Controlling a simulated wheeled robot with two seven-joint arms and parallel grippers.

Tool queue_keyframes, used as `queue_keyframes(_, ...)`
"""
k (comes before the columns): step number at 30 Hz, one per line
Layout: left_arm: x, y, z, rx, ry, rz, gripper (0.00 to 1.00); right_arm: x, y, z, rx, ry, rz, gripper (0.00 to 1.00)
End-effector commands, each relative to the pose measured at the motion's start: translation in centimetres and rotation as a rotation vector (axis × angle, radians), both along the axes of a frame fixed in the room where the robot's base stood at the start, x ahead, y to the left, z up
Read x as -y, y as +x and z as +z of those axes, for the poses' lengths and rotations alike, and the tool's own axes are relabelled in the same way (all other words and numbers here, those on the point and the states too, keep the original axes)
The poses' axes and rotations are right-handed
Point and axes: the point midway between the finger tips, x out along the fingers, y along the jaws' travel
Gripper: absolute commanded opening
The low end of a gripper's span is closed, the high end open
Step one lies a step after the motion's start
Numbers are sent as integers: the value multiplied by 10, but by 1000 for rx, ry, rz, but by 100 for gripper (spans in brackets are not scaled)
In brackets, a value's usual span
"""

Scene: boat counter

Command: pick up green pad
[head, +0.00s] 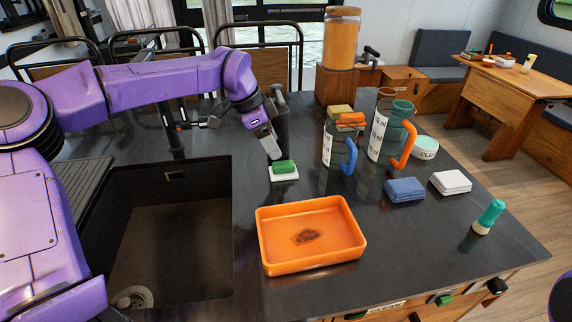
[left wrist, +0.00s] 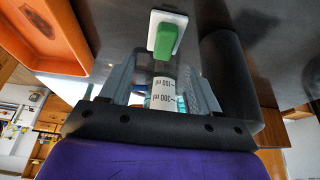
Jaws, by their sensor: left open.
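The green pad (head: 284,167) lies on a white base (head: 284,176) on the dark counter, right of the sink and behind the orange tray. My left gripper (head: 273,155) points down just above and slightly left of the pad. In the left wrist view the green pad (left wrist: 165,42) and its white base (left wrist: 175,17) show beyond the fingertips. The left fingers (left wrist: 160,72) are spread apart with nothing held between them; a measuring jug with printed marks shows through the gap. My right gripper is not in view.
An orange tray (head: 262,230) with a dark stain stands in front. A blue-handled jug (head: 335,150) and an orange-handled jug (head: 385,140) stand to the right, near a blue pad (head: 404,190), a white pad (head: 450,182) and a teal-handled brush (head: 488,217). The sink (head: 165,230) is left.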

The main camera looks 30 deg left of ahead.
Motion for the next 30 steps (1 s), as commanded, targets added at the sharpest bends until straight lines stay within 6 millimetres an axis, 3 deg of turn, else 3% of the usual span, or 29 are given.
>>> queue_keyframes(13,16,20,-60,-2,1,2,62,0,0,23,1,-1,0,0)
queue_keyframes(21,17,21,-66,2,0,3,62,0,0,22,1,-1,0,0)
queue_keyframes(27,17,21,-66,2,0,4,1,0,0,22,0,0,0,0)
queue_keyframes(30,17,21,-65,2,0,4,1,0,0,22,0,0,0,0)
